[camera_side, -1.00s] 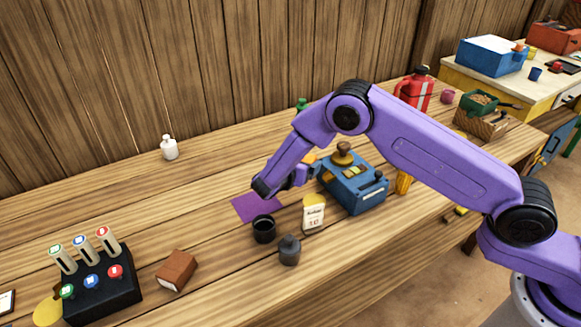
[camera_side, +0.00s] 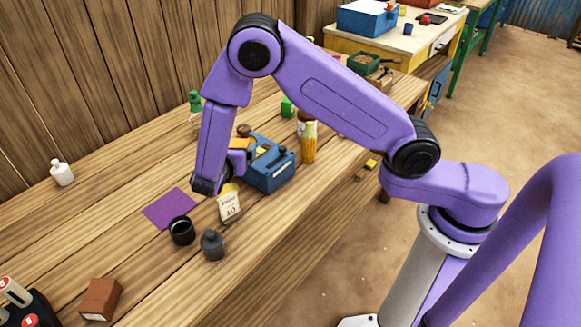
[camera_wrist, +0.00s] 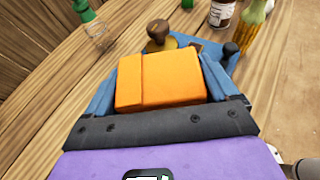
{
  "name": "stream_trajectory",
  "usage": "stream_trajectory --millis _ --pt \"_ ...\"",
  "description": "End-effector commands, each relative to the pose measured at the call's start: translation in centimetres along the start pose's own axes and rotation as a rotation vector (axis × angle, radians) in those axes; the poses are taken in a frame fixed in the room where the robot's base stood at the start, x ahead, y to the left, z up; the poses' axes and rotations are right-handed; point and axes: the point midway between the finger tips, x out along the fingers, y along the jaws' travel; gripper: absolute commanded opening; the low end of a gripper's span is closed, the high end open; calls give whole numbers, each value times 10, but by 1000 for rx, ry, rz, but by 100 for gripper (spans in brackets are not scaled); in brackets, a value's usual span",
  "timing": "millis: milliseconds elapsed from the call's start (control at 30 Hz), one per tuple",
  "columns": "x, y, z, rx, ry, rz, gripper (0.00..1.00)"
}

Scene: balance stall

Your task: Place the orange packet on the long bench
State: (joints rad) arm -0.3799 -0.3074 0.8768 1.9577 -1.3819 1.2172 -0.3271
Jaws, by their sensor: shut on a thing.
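My gripper (camera_wrist: 160,85) is shut on the orange packet (camera_wrist: 170,78), a blocky packet with a fold line near its left end, between two blue fingers. In the side view my gripper (camera_side: 238,158) is low over the long wooden bench (camera_side: 125,235), close to the blue box-shaped device, and a small orange part of the packet (camera_side: 241,143) shows behind my wrist. Most of the packet is hidden there. Whether it touches the blue device or the bench is unclear.
The blue device (camera_side: 272,178) stands beside my gripper. A label card (camera_side: 229,206), black cup (camera_side: 181,231), dark lidded jar (camera_side: 212,245) and purple mat (camera_side: 168,208) are nearby. A corn-like bottle (camera_side: 309,142) stands right. Bare planks lie left of the mat.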

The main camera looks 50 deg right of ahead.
Motion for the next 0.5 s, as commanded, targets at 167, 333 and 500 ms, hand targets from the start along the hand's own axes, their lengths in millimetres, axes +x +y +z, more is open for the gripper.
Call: stream_trajectory --millis 167,333,500 --pt "10 -24 14 -5 0 9 51" --pt "18 -51 26 -9 0 20 51" --pt "25 -81 38 -12 0 30 51"
